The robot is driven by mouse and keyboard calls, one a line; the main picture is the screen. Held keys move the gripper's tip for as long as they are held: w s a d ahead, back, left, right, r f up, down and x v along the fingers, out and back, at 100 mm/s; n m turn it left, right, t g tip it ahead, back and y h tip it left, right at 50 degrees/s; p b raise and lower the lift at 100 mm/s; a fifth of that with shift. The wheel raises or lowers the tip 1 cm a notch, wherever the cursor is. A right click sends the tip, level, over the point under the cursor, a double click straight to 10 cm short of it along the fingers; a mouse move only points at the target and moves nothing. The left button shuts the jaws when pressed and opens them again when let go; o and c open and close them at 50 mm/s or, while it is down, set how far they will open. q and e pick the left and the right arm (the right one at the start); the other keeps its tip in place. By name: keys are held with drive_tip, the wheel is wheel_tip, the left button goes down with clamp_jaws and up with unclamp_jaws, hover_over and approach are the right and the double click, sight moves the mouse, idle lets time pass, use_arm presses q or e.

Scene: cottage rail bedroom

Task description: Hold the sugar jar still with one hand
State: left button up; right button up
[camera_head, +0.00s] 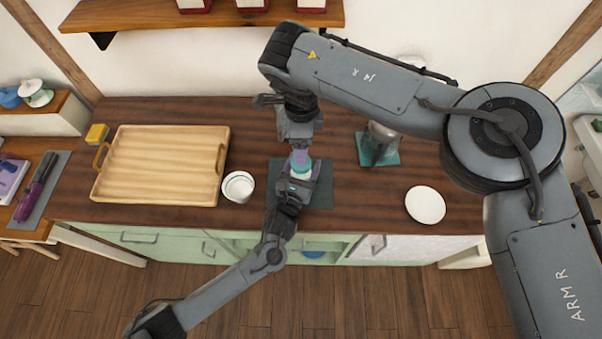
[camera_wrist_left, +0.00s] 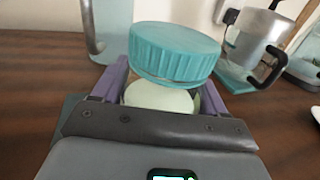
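The sugar jar (camera_head: 301,175) is pale with a teal lid (camera_wrist_left: 175,52), and stands over a dark mat (camera_head: 319,190) on the wooden counter. In the left wrist view, the pale body (camera_wrist_left: 158,98) shows below the lid, which looks slightly tilted. My left gripper (camera_wrist_left: 162,92) has its purple fingers on both sides of the body, apparently closed on it; the contact is partly hidden. My right gripper (camera_head: 299,150) comes down from above and behind, close to the lid. Its fingertips are small and overlapped there, so I cannot tell whether they touch it.
A wooden tray (camera_head: 160,167) lies left, with a white bowl (camera_head: 238,187) beside it. A metal jug (camera_head: 383,137) stands on a teal mat (camera_head: 367,158) behind right. A white plate (camera_head: 425,205) lies right. A shelf (camera_head: 215,16) overhangs the back. Counter between jar and plate is clear.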

sight(301, 172)
use_arm(q)
clamp_jaws()
use_arm(e)
drive_tip(key=m, duration=1.2)
drive_tip(key=shift+w+d+m, duration=0.2)
drive_tip(key=shift+d+m, duration=0.05)
drive_tip(key=shift+m, duration=0.05)
drive_tip(key=m, duration=0.4)
drive_tip(key=shift+d+r, duration=0.1)
drive_tip(key=shift+r, duration=0.05)
drive_tip(key=m, duration=0.4)
drive_tip(key=shift+w+r+m, duration=0.1)
drive_tip(key=shift+w+m, duration=0.05)
drive_tip(key=shift+m, duration=0.15)
drive_tip(key=m, duration=3.2)
drive_tip(key=shift+a+m, duration=0.2)
drive_tip(key=shift+m, duration=0.2)
drive_tip(key=shift+s+a+f, duration=0.1)
drive_tip(key=shift+s+f, duration=0.1)
drive_tip(key=shift+f, duration=1.95)
drive_tip(key=shift+s+a+f, duration=0.1)
drive_tip(key=shift+s+f, duration=0.05)
drive_tip(key=shift+f, duration=1.95)
